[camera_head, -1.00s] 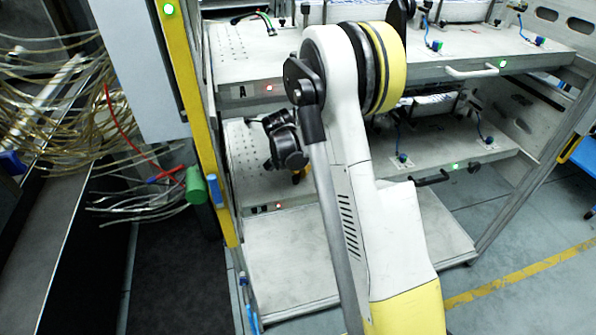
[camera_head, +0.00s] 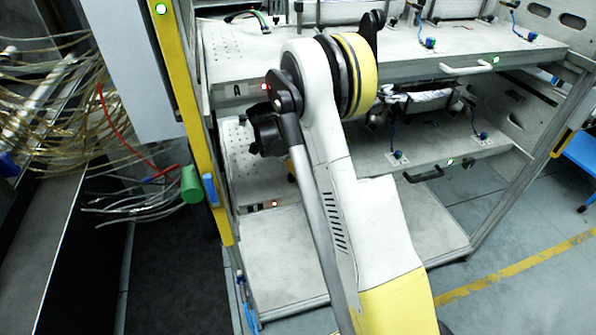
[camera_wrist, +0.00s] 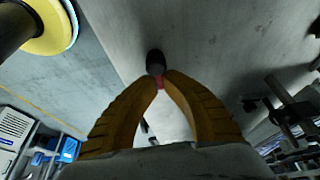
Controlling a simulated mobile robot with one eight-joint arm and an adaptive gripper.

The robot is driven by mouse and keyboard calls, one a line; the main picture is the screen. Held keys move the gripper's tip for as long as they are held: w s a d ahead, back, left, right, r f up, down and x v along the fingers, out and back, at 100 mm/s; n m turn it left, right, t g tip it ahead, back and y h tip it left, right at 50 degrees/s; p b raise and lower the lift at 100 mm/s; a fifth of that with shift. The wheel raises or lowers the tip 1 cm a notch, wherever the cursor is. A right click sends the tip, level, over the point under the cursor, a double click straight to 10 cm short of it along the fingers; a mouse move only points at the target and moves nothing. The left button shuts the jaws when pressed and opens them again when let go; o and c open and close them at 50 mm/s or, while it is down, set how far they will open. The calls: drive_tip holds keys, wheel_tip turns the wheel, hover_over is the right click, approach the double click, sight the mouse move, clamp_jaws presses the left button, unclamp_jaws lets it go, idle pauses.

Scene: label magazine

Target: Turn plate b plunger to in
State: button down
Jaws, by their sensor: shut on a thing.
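In the wrist view, my gripper (camera_wrist: 163,80) has its two yellow-brown fingers closed together at the tips around the plunger (camera_wrist: 155,62). The plunger shows a black rounded knob with a red-pink collar at the fingertips. It stands against a grey plate face. In the head view, the lower plate (camera_head: 345,165), which I take to be plate b, lies under the plate marked A (camera_head: 340,75). My arm hides the plunger and nearly all of the gripper there. Whether the plunger is in or out cannot be told.
A black handle (camera_head: 425,174) and a green light (camera_head: 450,161) are at the lower plate's right front; a red light (camera_head: 273,203) is at its left. A yellow post (camera_head: 190,100) stands close on the left. Loose tubes (camera_head: 60,90) hang farther left.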

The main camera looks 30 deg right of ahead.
idle(0.5)
drive_tip(key=c, duration=1.5)
unclamp_jaws()
